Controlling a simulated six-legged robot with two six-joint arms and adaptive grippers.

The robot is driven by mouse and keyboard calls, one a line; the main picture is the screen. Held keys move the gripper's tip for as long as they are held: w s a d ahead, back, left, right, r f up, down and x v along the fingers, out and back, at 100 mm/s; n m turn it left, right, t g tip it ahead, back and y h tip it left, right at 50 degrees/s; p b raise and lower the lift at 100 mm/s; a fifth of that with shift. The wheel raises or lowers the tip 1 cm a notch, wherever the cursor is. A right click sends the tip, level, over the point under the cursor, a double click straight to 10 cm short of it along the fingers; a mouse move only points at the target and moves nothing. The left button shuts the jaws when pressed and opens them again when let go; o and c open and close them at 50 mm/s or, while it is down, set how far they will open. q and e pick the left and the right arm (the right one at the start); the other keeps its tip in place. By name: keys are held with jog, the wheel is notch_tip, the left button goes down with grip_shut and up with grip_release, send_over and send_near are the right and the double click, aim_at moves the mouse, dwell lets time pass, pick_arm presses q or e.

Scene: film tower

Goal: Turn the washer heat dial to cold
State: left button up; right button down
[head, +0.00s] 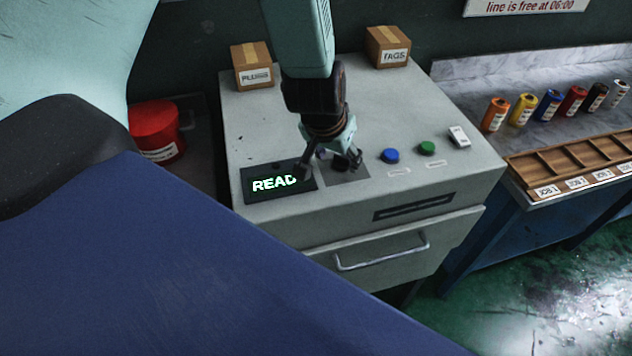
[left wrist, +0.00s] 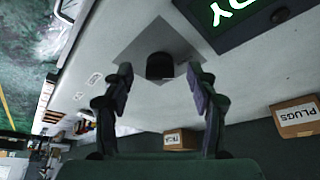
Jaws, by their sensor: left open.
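The washer (head: 270,120) is a pale grey cabinet with a lit display (head: 275,184), whose green letters are partly hidden behind my left gripper (head: 329,160). The heat dial (head: 341,164) is a dark knob on a square grey plate, largely covered by the gripper in the head view. In the left wrist view the black dial (left wrist: 160,66) shows on its plate between the tips of my left gripper (left wrist: 159,78). Its two fingers are apart, one on each side of the dial, with gaps visible. I cannot tell the dial's setting. My right gripper is not in view.
A blue button (head: 390,156), a green button (head: 427,148) and a white switch (head: 459,137) are right of the dial. Two cardboard boxes, PLUGS (head: 252,65) and TAGS (head: 388,47), stand at the back. A red container (head: 157,132) is on the left.

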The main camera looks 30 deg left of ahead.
pick_arm(q)
jog(key=s, duration=1)
jog(key=shift+d, duration=0.4)
jog(key=shift+s, duration=0.15)
